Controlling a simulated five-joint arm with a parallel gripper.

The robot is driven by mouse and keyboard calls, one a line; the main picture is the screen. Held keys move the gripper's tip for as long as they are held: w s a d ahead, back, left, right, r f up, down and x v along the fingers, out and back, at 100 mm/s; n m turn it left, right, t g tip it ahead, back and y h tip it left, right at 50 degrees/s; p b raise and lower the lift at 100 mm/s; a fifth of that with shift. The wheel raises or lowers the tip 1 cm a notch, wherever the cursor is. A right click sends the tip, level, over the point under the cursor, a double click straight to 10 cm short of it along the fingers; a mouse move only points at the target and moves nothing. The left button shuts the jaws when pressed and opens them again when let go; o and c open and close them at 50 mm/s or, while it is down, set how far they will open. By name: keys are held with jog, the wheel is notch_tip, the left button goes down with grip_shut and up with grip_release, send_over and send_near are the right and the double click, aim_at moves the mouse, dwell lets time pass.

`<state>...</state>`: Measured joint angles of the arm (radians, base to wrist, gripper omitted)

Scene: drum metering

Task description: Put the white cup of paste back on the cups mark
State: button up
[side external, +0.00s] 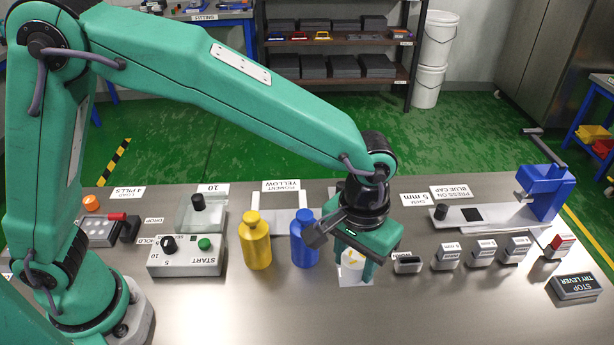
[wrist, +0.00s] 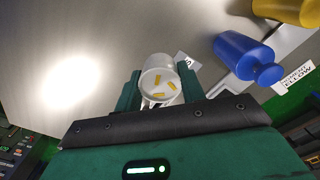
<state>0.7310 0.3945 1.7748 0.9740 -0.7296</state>
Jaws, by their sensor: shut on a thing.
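My gripper (side external: 355,272) is shut on the white cup (side external: 352,258), one finger on each side. The cup is upright or nearly so, with yellow streaks or pieces showing inside it. It also shows in the wrist view (wrist: 158,66) between my fingers (wrist: 158,88). A white mark (side external: 347,280) lies on the table under the cup and fingers; my gripper hides part of it. I cannot tell whether the cup's base touches it. A partly hidden white label (wrist: 187,61) shows beside the cup in the wrist view.
A blue bottle (side external: 304,243) stands close left of my gripper, with a yellow bottle (side external: 255,242) beyond it. Several small labelled blocks (side external: 445,256) stand to the right, the nearest (side external: 408,264) close by. A blue lever press (side external: 546,192) is at far right. The front table is clear.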

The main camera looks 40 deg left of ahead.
jog(key=w+a+f, duration=0.1)
jog(key=w+f, duration=0.1)
jog(key=w+a+f, duration=0.1)
jog(key=w+f, duration=0.2)
jog(key=w+a+f, duration=0.1)
jog(key=w+f, duration=0.1)
jog(key=shift+w+a+f, duration=0.2)
jog(key=shift+w+a, duration=0.1)
jog(key=shift+a, duration=0.1)
dwell(0.5)
jog(key=shift+f, duration=0.1)
jog(key=shift+f, duration=1.85)
jog(key=shift+f, duration=0.15)
jog(key=o, duration=1)
jog(key=shift+c, duration=0.2)
